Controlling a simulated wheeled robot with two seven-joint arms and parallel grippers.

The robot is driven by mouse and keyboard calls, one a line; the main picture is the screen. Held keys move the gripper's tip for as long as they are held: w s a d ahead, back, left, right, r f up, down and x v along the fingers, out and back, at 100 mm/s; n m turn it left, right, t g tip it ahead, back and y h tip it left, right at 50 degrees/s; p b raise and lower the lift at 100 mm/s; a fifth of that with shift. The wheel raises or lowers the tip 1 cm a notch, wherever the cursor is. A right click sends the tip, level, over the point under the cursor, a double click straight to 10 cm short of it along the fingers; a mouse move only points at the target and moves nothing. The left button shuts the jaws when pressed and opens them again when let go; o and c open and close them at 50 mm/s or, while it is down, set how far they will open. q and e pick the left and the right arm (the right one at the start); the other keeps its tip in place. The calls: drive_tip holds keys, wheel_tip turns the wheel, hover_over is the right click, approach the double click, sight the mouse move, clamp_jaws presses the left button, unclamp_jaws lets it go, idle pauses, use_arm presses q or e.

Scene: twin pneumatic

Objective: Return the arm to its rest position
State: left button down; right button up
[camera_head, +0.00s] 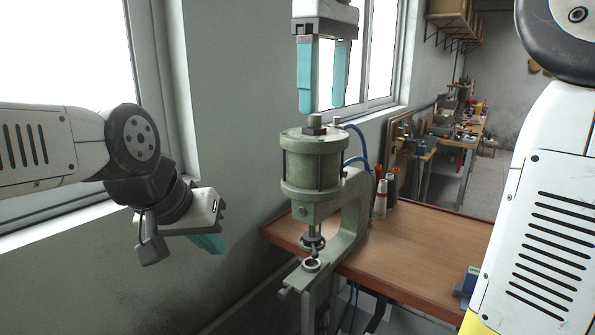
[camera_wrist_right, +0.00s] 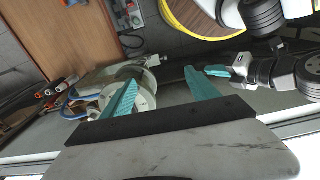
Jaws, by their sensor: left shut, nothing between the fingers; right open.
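My left gripper (camera_head: 212,243) hangs at the left in the head view, in front of the grey wall, with its teal fingers together and empty. Its arm comes in from the left edge. It also shows in the right wrist view (camera_wrist_right: 217,71). My right gripper (camera_head: 323,108) points down in the head view above the green pneumatic press (camera_head: 313,163). Its two teal fingers are apart with nothing between them. In the right wrist view the fingers of the right gripper (camera_wrist_right: 160,86) are spread, with the press (camera_wrist_right: 142,88) beyond and below them.
The press stands at the left edge of a wooden bench (camera_head: 428,250). Bottles (camera_head: 381,198) stand behind it, and blue hoses (camera_head: 359,145) run at its back. Windows and wall lie close on the left.

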drive_tip(key=s+d+f+m+t, duration=0.2)
drive_tip(key=d+f+m, duration=0.1)
drive_tip(key=f, duration=0.5)
drive_tip(key=s+d+f+m+t+y, duration=0.1)
drive_tip(key=s+d+f+m+t, duration=0.1)
drive_tip(key=f, duration=0.5)
drive_tip(key=s+d+f+m+t+y, duration=0.1)
drive_tip(key=d+f+m, duration=0.3)
drive_tip(key=f, duration=0.4)
drive_tip(key=shift+s+d+f+m+t, duration=0.3)
drive_tip(key=shift+s+d+t, duration=0.1)
drive_tip(key=shift+s+d, duration=0.1)
